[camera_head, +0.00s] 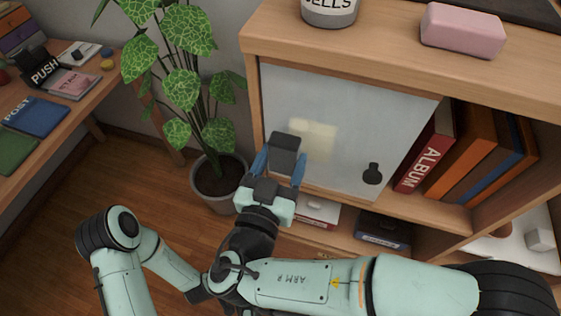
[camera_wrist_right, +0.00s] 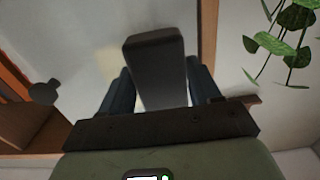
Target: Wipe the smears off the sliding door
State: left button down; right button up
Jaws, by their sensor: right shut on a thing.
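The sliding door (camera_head: 345,115) is a pale grey panel in the wooden shelf unit. A pale yellowish smear patch (camera_head: 312,138) shows on its left half, partly behind my gripper. My right gripper (camera_head: 280,163), with blue fingers, is shut on a dark grey block (camera_head: 285,150) in front of the door's lower left. The block also shows between the fingers in the right wrist view (camera_wrist_right: 155,70), with a yellowish patch beside it. I cannot tell whether the block touches the door. My left gripper is not in view.
A potted plant (camera_head: 217,185) stands close left of the door. Books (camera_head: 430,150) stand upright to the door's right. A pink block (camera_head: 463,30) and a labelled jar (camera_head: 330,10) are on the shelf top (camera_head: 390,65). A desk (camera_head: 85,100) is at the far left.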

jog(key=shift+w+d+b, duration=0.2)
jog(key=shift+w+b, duration=0.1)
jog(key=shift+w, duration=0.2)
